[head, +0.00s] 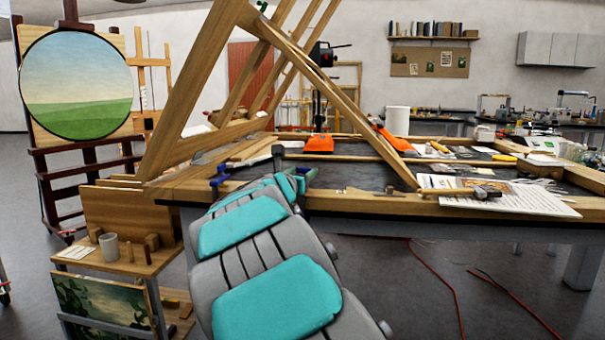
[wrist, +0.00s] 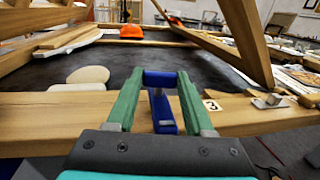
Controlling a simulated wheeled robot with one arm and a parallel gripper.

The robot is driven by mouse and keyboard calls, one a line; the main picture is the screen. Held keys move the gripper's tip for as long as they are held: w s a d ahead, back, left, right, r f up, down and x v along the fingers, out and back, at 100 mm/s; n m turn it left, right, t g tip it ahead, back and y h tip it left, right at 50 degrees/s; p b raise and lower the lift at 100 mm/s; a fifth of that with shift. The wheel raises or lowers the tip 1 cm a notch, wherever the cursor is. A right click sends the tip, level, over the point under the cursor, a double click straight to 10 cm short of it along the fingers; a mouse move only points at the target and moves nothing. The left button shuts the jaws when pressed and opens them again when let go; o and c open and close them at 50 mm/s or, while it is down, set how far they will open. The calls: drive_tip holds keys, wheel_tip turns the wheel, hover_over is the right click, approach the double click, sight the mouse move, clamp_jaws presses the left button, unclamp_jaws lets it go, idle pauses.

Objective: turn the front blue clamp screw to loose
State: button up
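A blue clamp (wrist: 165,118) sits at the front wooden beam in the wrist view. Its upper blue bar (wrist: 160,78) spans the space between my fingertips, with a short metal screw part (wrist: 158,91) below it. My gripper (wrist: 160,74) has green fingers set wide apart, one on each side of the clamp. Whether the fingertips touch the bar's ends cannot be told. In the head view my gripper (head: 299,178) is at the front beam, partly hidden by my arm. Another blue clamp part (head: 218,178) shows left of it.
A number 3 tag (wrist: 211,105) and a metal fitting (wrist: 270,101) lie on the beam to the right. Pale rounded pieces (wrist: 88,74) lie to the left. A slanted wooden frame (head: 345,100) rises over the table; an orange object (head: 318,145) lies behind.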

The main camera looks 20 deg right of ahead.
clamp_jaws()
